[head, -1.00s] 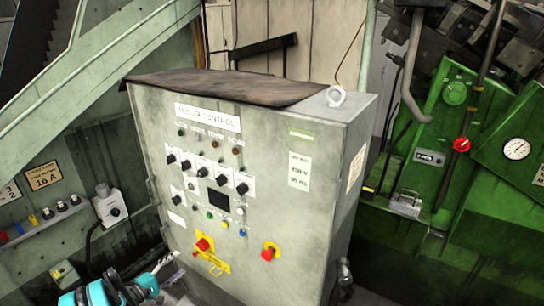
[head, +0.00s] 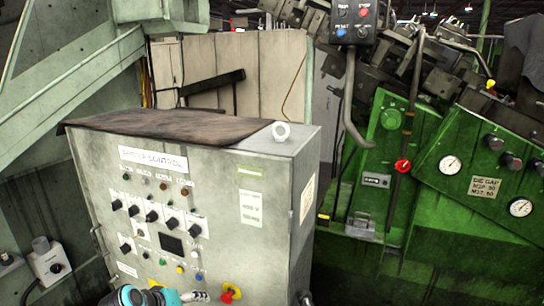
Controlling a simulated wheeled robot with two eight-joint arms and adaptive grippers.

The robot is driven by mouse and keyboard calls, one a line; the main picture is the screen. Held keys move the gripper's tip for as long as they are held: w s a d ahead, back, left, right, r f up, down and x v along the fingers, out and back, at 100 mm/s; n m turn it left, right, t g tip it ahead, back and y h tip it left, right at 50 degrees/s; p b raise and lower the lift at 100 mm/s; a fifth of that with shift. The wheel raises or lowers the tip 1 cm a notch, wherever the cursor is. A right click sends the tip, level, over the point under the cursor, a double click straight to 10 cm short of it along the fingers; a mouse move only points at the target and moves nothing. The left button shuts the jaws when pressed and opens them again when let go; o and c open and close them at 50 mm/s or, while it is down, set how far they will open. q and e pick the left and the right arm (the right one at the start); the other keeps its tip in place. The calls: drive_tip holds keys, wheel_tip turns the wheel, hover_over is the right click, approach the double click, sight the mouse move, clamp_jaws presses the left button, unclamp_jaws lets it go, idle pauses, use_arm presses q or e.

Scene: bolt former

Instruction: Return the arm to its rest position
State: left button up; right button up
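One of my arms, with teal and dark parts (head: 140,297), shows at the bottom edge in front of the grey control cabinet (head: 265,215). A small grey metallic end (head: 197,296) points right, near the cabinet's lower front. I cannot tell whether its fingers are open or shut, and most of the arm is cut off by the frame. No second gripper is in view. The cabinet front carries black knobs (head: 152,216), a small dark screen (head: 172,244) and a red switch on a yellow plate (head: 231,292).
A green machine (head: 440,190) with gauges and a red knob (head: 403,166) stands at the right. A hanging button box (head: 353,24) is at the top. A grey wall box (head: 49,262) is at the lower left. A brown cover (head: 165,125) lies on the cabinet.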

use_arm(q)
drive_tip(key=s+d+m+y, duration=0.3)
drive_tip(key=s+d+m, duration=0.1)
drive_tip(key=s, duration=1.4)
drive_tip(key=shift+f+m, duration=0.35)
drive_tip(key=shift+m, duration=0.55)
